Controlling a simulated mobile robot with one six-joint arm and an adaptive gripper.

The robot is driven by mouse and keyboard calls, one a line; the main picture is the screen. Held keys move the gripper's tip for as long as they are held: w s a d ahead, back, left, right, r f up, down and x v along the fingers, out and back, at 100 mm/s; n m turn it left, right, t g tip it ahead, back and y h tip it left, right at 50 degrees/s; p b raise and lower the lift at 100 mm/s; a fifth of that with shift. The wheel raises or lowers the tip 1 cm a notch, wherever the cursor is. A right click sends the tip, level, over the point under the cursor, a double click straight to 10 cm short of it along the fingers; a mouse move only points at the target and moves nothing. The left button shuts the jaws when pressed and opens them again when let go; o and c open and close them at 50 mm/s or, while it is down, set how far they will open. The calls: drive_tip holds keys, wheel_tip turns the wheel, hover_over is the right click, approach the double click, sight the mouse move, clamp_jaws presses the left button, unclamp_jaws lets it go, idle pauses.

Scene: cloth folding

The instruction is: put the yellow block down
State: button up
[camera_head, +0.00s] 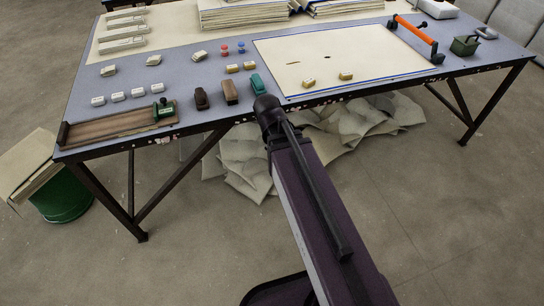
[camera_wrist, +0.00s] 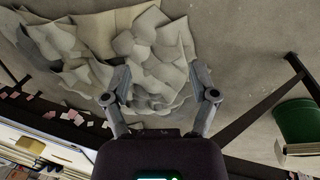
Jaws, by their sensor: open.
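Several small yellowish blocks lie on the table. One yellow block (camera_head: 309,82) and a second yellow block (camera_head: 346,76) sit on the cream sheet near the front edge. Two more, a yellow block (camera_head: 233,68) and its neighbour (camera_head: 249,65), sit just left of the sheet. I cannot tell which is the task's block. In the wrist view my gripper (camera_wrist: 161,96) is open, its two fingers apart with nothing between them; pale cloth on the floor shows beyond. In the head view my arm reaches the table's front edge, and the fingers are hidden.
The blue-grey table (camera_head: 190,75) holds a wooden tray (camera_head: 110,126), dark brushes, a green block, and an orange-handled tool (camera_head: 415,30). A crumpled cloth heap (camera_head: 250,160) lies under the table. A green bin (camera_head: 62,198) stands at left. The sheet's middle is mostly bare.

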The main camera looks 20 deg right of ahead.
drive_tip(key=s+a+m+y, duration=0.2)
drive_tip(key=s+a+m, duration=0.1)
drive_tip(key=shift+s+f+m+g, duration=0.2)
drive_tip(key=shift+s+m+g, duration=0.05)
drive_tip(key=shift+m+g, duration=0.05)
wheel_tip(320, 180, up, 24)
drive_tip(key=p, duration=2.3)
drive_tip(key=shift+f+p, duration=0.15)
drive_tip(key=shift+p, duration=0.2)
